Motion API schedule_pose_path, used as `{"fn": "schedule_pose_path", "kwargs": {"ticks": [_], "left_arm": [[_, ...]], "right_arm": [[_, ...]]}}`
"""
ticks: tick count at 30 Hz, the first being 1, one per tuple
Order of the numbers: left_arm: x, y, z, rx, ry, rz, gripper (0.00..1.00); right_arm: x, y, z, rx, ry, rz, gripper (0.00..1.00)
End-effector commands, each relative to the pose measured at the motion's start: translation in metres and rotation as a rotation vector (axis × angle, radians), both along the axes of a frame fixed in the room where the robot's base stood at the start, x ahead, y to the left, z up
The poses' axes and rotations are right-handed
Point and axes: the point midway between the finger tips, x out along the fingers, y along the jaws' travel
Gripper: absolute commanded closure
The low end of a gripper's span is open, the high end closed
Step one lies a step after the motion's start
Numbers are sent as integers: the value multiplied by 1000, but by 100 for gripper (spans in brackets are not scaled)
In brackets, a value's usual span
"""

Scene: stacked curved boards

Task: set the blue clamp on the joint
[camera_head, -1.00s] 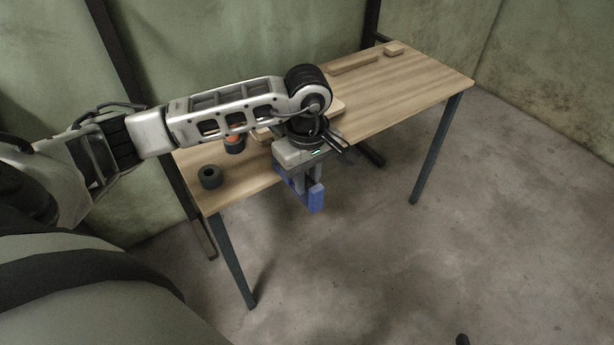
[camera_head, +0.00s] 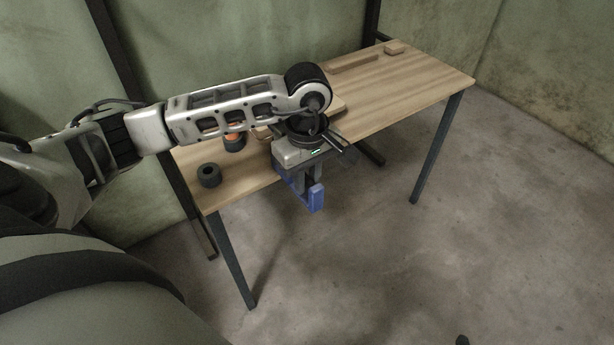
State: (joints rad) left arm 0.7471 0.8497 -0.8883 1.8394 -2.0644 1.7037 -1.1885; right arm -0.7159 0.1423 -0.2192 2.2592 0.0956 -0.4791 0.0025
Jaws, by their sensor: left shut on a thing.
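My left gripper (camera_head: 308,182) points down at the near edge of the table and is shut on the blue clamp (camera_head: 316,198). The clamp hangs in front of the table's near edge, partly hidden by the gripper's fingers. Light wooden boards (camera_head: 338,106) lie on the table behind my left gripper, and my arm covers most of them. The joint cannot be made out behind the arm.
The wooden table (camera_head: 425,88) has clear room on its right side. A dark ring-like cylinder (camera_head: 209,175) stands at its left end, with a dark and orange piece (camera_head: 234,143) behind it. Wooden strips (camera_head: 354,64) and a small block (camera_head: 394,48) lie at the back.

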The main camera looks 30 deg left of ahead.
Motion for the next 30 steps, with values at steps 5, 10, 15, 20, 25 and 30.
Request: {"fn": "schedule_pose_path", "kwargs": {"ticks": [5,10,15,20,25,30], "left_arm": [[1,0,1,0,-3,0,100],[1,0,1,1,-5,-1,100],[1,0,1,3,-6,-1,100],[3,4,1,3,-5,0,100],[5,9,0,4,-5,0,100],[7,13,1,4,-6,1,100]], "right_arm": [[0,0,0,0,0,0,57],[0,0,-2,0,0,0,57],[0,0,-4,0,0,0,57],[0,0,-6,0,-1,0,57],[0,0,-7,0,-1,0,57],[0,0,-9,0,-1,0,57]]}}
